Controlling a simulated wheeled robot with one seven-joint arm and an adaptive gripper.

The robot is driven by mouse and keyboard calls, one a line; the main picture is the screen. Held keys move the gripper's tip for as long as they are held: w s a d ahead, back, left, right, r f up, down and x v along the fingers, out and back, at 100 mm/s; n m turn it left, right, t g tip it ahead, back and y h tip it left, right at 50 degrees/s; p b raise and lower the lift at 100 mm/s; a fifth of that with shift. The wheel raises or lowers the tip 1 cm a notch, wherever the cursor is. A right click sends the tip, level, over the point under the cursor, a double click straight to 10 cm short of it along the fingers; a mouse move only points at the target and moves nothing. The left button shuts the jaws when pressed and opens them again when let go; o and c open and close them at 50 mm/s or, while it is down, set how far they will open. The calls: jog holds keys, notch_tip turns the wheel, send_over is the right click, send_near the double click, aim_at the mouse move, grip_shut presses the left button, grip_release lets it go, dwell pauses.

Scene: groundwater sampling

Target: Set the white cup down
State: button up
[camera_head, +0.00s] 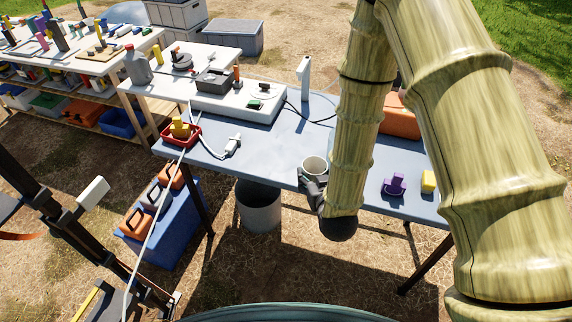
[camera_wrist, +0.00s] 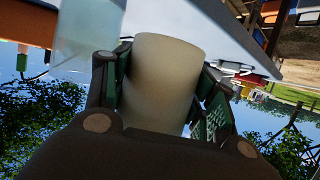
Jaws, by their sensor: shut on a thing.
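The white cup (camera_head: 315,165) is at the front edge of the blue-grey table (camera_head: 270,145). Its open top faces up in the head view. My gripper (camera_head: 312,183) is around the cup from the front side. In the wrist view the cup (camera_wrist: 162,80) fills the space between the two fingers of my gripper (camera_wrist: 160,95), with a finger on each side. I cannot tell whether the cup's base touches the tabletop. The far side of the cup and its base are hidden.
A red tray (camera_head: 168,140) with a yellow item stands at the table's left end. A purple item (camera_head: 395,184) and a yellow block (camera_head: 428,181) are to the right. A white plug-like device (camera_head: 233,144) lies left of the cup. A grey bucket (camera_head: 259,208) stands below.

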jog(key=w+a+n+g+y+b, duration=0.1)
jog(key=w+a+n+y+b, duration=0.15)
jog(key=a+b, duration=0.85)
jog(key=y+p, duration=0.1)
jog(key=p, duration=0.2)
send_over(287, 156)
jog(key=shift+s+a+f+n, duration=0.15)
jog(key=shift+f+n, duration=0.3)
jog(key=shift+f, duration=2.15)
jog(key=shift+f, duration=0.2)
jog(key=o, duration=1.1)
jog(key=shift+c, duration=0.2)
jog(key=shift+r, duration=0.15)
